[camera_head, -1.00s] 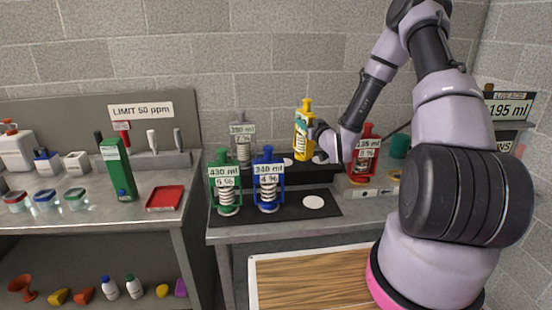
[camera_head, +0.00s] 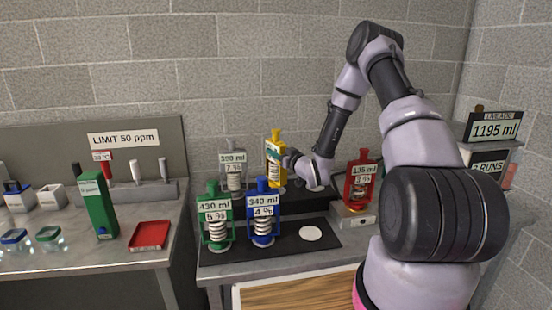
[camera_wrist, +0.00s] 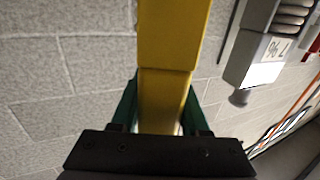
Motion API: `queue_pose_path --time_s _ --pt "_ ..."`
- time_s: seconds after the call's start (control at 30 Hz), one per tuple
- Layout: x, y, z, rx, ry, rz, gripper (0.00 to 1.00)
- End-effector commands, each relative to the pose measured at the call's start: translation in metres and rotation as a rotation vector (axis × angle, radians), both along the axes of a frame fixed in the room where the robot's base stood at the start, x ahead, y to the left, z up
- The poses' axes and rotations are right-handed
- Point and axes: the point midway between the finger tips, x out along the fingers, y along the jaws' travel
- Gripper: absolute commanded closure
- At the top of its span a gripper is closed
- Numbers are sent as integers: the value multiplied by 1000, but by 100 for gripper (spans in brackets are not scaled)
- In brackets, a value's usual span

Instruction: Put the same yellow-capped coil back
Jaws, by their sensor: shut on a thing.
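The yellow-capped coil (camera_head: 275,158) stands upright at the back of the black stepped stand (camera_head: 330,236), between the grey coil and my arm. My gripper (camera_head: 288,160) is shut on it from the right. In the wrist view the yellow body (camera_wrist: 165,95) runs between my fingers (camera_wrist: 160,112). Its lower end is partly hidden behind the blue-capped coil and my gripper, so I cannot tell whether it touches the stand. A bare white disc (camera_head: 311,233) lies on the front step.
Close by stand the grey coil (camera_head: 233,172), green coil (camera_head: 216,218) and blue coil (camera_head: 263,214). A red coil (camera_head: 360,186) sits on a scale (camera_head: 354,217) at right. A red tray (camera_head: 150,235) lies on the left bench.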

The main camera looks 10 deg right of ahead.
Motion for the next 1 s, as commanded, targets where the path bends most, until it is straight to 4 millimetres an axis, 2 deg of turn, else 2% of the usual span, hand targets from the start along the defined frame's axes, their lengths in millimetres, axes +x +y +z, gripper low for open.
queue_pose_path --time_s 0.13,0.5,0.53,0.6,1.0 --pt "0 1 -19 1 -1 1 100" --pt "0 0 -23 1 -3 1 100" --pt "0 0 -24 1 0 0 51" --pt "0 0 -24 0 0 0 25" --pt "-1 0 -20 0 1 0 25"
